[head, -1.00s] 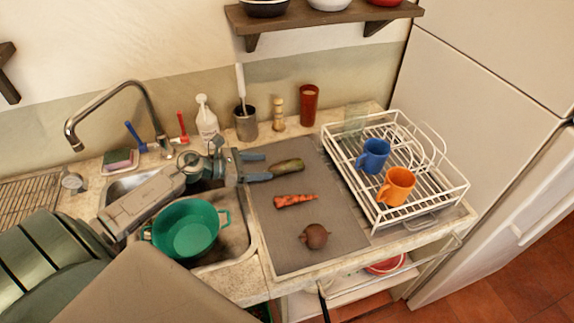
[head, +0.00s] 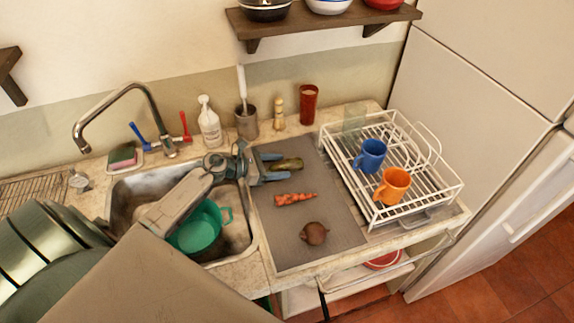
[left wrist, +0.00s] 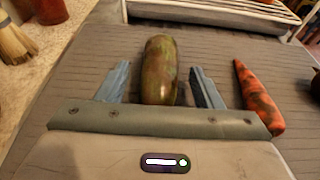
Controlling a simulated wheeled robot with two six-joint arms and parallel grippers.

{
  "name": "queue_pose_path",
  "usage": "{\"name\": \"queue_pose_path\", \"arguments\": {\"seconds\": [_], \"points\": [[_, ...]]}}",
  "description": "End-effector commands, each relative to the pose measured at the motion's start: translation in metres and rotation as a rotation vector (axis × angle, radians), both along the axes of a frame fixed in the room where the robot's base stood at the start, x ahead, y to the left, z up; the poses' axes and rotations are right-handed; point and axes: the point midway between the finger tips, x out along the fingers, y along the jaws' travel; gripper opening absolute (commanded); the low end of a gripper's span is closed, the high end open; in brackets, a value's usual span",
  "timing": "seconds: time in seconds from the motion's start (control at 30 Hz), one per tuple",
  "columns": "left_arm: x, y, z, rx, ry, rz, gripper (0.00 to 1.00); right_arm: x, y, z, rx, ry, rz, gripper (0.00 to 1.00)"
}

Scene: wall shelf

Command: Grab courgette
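The courgette (head: 288,164) is a mottled green-brown, stubby vegetable lying on the grey mat (head: 330,225) beside the sink. In the left wrist view the courgette (left wrist: 160,70) lies between the two blue-grey fingers of my left gripper (left wrist: 160,85). A gap shows on each side of it. My left gripper (head: 275,166) is open in the head view, reaching over the mat from the left, with its fingers around the near end of the courgette. My right gripper is not in view.
A carrot (head: 295,199) lies close to the gripper's right finger, and a beetroot (head: 314,233) lies nearer the front. A dish rack (head: 450,185) with a blue mug (head: 370,155) and an orange mug (head: 393,186) stands right. A green colander (head: 193,232) sits in the sink.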

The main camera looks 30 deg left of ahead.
Motion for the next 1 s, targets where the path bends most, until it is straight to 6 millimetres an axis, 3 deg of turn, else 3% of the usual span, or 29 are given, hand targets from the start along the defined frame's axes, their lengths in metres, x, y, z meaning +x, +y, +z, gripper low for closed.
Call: {"name": "queue_pose_path", "arguments": {"seconds": [0.03,0.23,0.63,0.87,1.0], "points": [[0.000,0.000,0.000,0.000,0.000,0.000,0.50,0.000,0.000,0.000,0.000,0.000,0.000,0.36],[0.000,0.000,0.000,0.000,0.000,0.000,0.12,0.000,0.003,0.000,0.003,0.000,-0.001,0.36],[0.000,0.001,0.005,0.002,-0.002,-0.001,0.12,0.000,0.004,-0.004,0.004,0.000,-0.002,0.36],[0.000,0.001,0.030,0.007,-0.006,-0.003,0.12,0.000,0.004,-0.021,0.004,0.000,-0.002,0.36],[-0.026,-0.005,0.033,0.005,0.002,-0.003,0.12,0.000,0.003,-0.028,0.004,0.000,-0.002,0.36]]}}
